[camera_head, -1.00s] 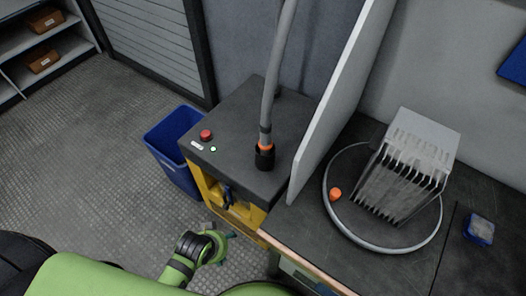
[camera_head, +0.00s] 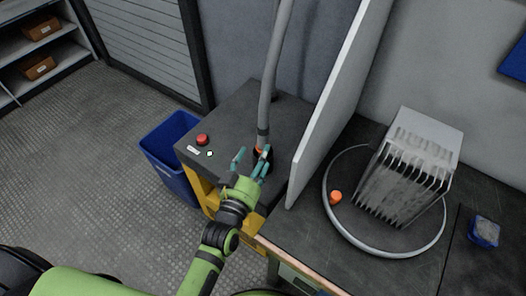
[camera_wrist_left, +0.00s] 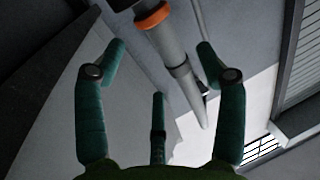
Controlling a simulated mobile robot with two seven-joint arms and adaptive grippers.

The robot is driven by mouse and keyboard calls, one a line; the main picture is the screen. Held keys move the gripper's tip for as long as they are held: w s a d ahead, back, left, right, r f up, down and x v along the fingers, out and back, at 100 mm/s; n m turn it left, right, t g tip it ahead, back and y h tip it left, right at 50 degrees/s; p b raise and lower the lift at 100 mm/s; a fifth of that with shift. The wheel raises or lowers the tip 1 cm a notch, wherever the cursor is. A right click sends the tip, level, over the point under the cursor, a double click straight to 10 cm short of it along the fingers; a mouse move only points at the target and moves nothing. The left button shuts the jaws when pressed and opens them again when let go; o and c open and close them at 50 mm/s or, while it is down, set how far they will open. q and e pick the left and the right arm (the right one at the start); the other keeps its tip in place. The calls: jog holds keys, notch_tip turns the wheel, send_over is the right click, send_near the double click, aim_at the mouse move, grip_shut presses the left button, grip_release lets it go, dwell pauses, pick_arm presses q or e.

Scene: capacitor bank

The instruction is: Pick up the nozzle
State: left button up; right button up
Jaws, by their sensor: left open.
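The nozzle is the black end piece with an orange ring (camera_head: 259,151) at the bottom of a grey hose (camera_head: 270,85). It stands on the dark top of the yellow cabinet, partly hidden behind my fingers. In the left wrist view the orange ring (camera_wrist_left: 152,15) and black nozzle (camera_wrist_left: 122,4) show at the top edge, with the hose running down between my fingers. My left gripper (camera_head: 253,160) is open and empty, its teal fingers just in front of the nozzle; it also shows in the left wrist view (camera_wrist_left: 160,62). My right gripper is not in view.
The cabinet top (camera_head: 238,112) carries a red button (camera_head: 202,140) and a small lamp (camera_head: 210,154). A blue bin (camera_head: 165,160) stands left of it. A light panel (camera_head: 335,105) rises at the right, before a bench with a finned grey block (camera_head: 425,140) and an orange-tipped hose loop (camera_head: 335,197).

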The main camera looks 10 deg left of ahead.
aim_at(264, 143)
pick_arm(q)
jog(key=w, duration=0.4)
jog(key=w+d, duration=0.1)
jog(key=w, duration=0.2)
jog(key=shift+c, duration=0.4)
